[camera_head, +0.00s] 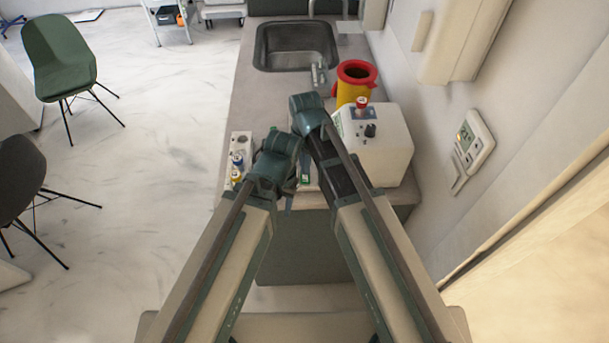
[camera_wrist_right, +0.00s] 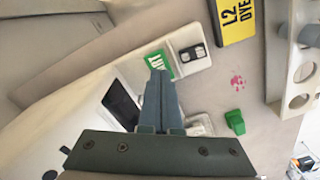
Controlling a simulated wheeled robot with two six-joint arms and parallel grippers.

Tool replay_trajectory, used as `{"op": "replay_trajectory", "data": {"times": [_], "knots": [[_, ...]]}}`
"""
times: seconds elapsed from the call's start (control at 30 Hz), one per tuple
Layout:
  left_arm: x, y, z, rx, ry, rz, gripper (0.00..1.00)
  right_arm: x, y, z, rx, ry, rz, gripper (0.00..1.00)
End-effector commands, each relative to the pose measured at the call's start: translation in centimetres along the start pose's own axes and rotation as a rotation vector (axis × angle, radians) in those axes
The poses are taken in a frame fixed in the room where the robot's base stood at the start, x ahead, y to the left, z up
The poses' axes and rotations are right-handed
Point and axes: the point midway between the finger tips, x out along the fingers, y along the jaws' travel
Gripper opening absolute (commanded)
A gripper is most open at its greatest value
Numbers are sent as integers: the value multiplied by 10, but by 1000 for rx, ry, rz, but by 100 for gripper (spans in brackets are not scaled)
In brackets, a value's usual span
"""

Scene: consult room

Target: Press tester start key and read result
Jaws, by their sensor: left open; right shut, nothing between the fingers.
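In the right wrist view, a green plate with white letters ending in "RT" (camera_wrist_right: 158,62) sits on a pale strip that also has a black window (camera_wrist_right: 193,53). My right gripper (camera_wrist_right: 157,76) is shut and empty. Its fingertips overlap the lower edge of the green plate; I cannot tell whether they touch it. A white unit with a dark, blank-looking screen (camera_wrist_right: 122,102) lies left of the fingers. No result is readable. In the head view my left gripper (camera_head: 289,187) is open, low at the counter's front; its fingers are partly hidden.
A white box with a black knob (camera_head: 372,150) and a yellow bin with red rim (camera_head: 356,84) stand right of my wrists. A rack with small vials (camera_head: 240,145) is at left. The sink (camera_head: 296,46) is behind. A yellow "L2 DYE" label (camera_wrist_right: 237,20) and green block (camera_wrist_right: 235,122) lie nearby.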

Motion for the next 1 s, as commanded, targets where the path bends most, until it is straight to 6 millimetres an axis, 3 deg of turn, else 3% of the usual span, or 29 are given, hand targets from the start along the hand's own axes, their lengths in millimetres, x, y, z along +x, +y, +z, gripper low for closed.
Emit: {"op": "replay_trajectory", "data": {"times": [1.0], "knots": [[11,1,-1,0,0,0,50,11,0,0,0,0,0,0]]}}
